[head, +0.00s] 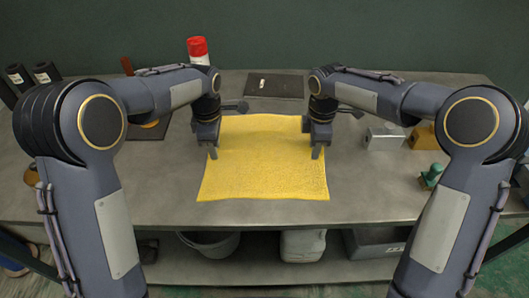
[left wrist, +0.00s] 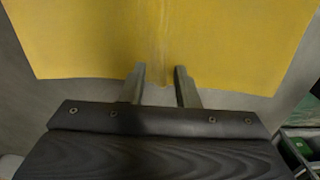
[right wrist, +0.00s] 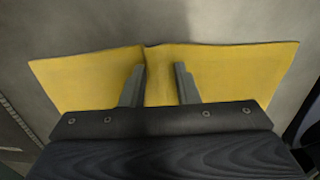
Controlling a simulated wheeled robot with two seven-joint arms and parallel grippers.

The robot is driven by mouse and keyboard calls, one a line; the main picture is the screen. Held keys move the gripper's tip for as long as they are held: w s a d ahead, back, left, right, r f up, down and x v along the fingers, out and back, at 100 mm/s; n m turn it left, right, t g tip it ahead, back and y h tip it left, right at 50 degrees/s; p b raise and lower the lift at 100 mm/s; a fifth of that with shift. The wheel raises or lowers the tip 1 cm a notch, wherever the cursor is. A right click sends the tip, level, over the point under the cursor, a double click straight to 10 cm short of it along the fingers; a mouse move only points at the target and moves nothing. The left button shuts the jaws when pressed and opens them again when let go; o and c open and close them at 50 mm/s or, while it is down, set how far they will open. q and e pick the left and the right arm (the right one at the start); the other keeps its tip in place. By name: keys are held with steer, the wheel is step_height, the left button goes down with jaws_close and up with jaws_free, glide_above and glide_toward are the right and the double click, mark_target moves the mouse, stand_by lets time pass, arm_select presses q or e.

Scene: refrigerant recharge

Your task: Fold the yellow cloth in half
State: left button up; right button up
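The yellow cloth (head: 265,175) lies spread out on the grey workbench, with a slight crosswise ridge between my grippers. My left gripper (head: 212,153) points down at the cloth's left edge. My right gripper (head: 317,153) points down at its right edge. In the left wrist view, the cloth (left wrist: 85,40) has a crease leading to the gap between the left fingers (left wrist: 160,75). In the right wrist view, the cloth (right wrist: 230,70) has a raised ridge by the right fingers (right wrist: 160,75). Both finger pairs stand apart; firm contact with the cloth is not visible.
A red-capped white bottle (head: 198,52) and a dark flat mat (head: 275,85) are at the back. A metal block (head: 384,137), a brass-coloured block (head: 424,137) and a green fitting (head: 431,175) stand right. The bench in front of the cloth is clear.

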arm_select(q)
steer(key=shift+f, duration=0.1)
jaws_close()
arm_select(e)
jaws_close()
